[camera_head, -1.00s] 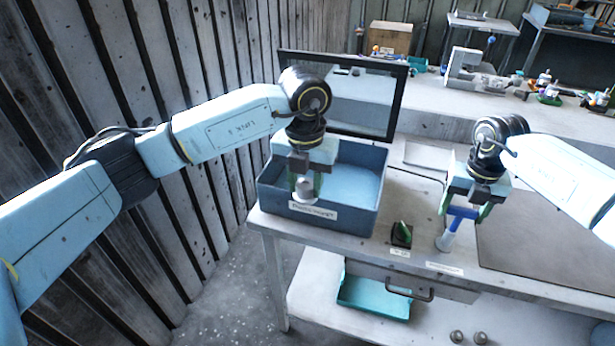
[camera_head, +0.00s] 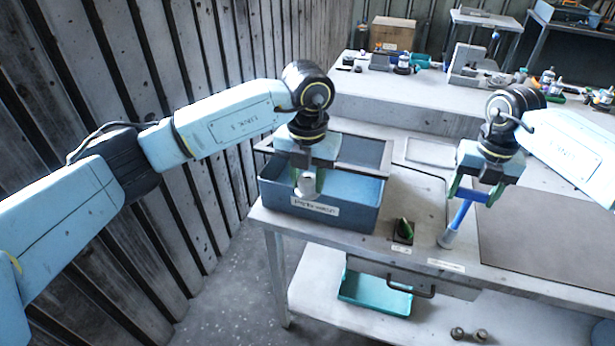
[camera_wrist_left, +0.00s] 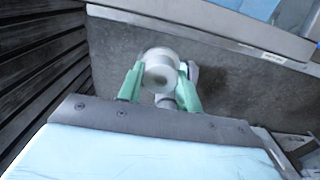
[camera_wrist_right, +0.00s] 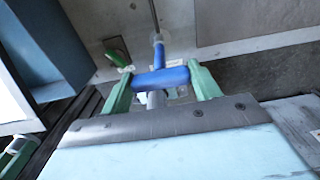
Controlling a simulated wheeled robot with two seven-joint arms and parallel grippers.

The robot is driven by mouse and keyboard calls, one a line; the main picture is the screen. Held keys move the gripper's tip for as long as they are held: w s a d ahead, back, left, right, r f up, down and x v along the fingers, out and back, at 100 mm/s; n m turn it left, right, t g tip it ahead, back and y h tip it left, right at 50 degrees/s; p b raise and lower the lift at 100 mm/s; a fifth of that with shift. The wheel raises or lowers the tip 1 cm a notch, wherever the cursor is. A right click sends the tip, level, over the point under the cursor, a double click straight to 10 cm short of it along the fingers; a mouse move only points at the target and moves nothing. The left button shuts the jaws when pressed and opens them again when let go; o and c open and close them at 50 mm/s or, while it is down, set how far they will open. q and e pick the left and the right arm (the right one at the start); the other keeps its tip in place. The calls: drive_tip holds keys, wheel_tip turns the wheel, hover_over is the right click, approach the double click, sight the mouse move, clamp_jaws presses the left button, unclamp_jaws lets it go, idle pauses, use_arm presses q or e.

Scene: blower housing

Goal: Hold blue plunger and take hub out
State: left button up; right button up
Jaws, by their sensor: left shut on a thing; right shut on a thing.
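My left gripper (camera_head: 306,176) is shut on a pale grey round piece, likely the hub (camera_head: 306,186), in front of the blue bin's front wall in the head view. In the left wrist view the hub (camera_wrist_left: 158,72) sits between the green fingers, with another pale part partly hidden behind it. My right gripper (camera_head: 474,190) is shut on the crossbar of the blue plunger (camera_head: 463,212). The plunger leans, its grey lower end at the bench near the front edge. In the right wrist view the blue crossbar (camera_wrist_right: 160,78) spans the fingers.
A small dark block with a green part (camera_head: 403,231) stands between bin and plunger. A dark mat (camera_head: 545,240) lies to the right, clear.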

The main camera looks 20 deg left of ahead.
drive_tip(key=o, duration=1.1)
drive_tip(key=shift+c, duration=0.2)
wheel_tip(320, 180, up, 12)
